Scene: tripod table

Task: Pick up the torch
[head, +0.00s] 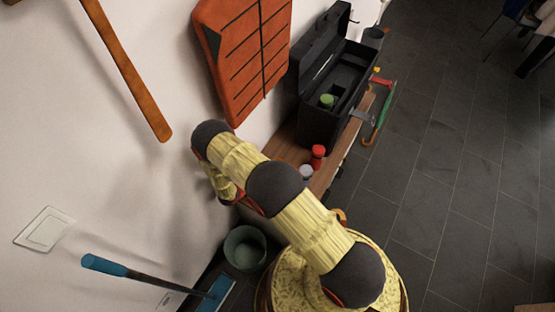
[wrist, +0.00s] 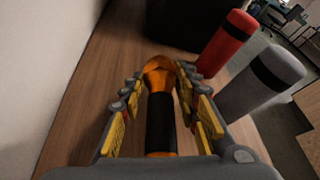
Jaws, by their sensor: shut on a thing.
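The torch (wrist: 160,118) has an orange head and end and a black grip. In the wrist view it lies lengthwise between the fingers of my gripper (wrist: 160,82), which is shut on it. The wooden tabletop (wrist: 112,62) is beneath it; I cannot tell whether the torch touches the wood. In the head view my own arm hides the torch and the gripper's fingers.
A red cylinder (wrist: 228,42) and a grey cylinder (wrist: 262,82) stand close on the right. An open black toolbox (head: 318,122) stands farther along the narrow wooden table (head: 283,150). The white wall (head: 150,190) runs along the left.

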